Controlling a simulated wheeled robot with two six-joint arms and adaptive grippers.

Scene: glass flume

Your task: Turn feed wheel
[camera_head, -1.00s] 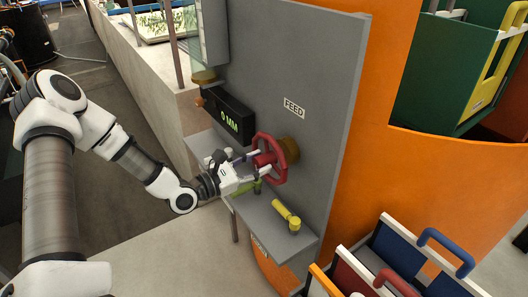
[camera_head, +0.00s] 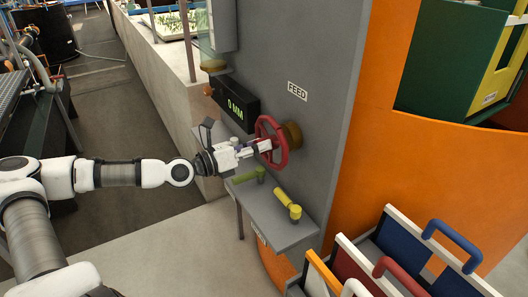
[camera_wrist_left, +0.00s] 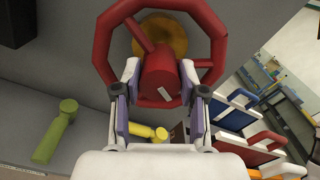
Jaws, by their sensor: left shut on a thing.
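The red feed wheel (camera_head: 271,141) stands on a brass-coloured mount on the grey panel, below the FEED label (camera_head: 298,91). My left gripper (camera_head: 262,146) comes from the left and is shut on the wheel's hub. In the left wrist view the fingers (camera_wrist_left: 165,88) lie on both sides of the red hub, with the octagonal rim (camera_wrist_left: 98,50) around and above. The display (camera_head: 236,108) left of the wheel reads 0 MM. My right gripper is not in view.
A grey shelf (camera_head: 262,215) below the wheel carries a green handle (camera_head: 250,175) and a yellow handle (camera_head: 288,204). An orange wall (camera_head: 375,190) lies right of the panel. Bins with coloured handles (camera_head: 452,245) stand at lower right.

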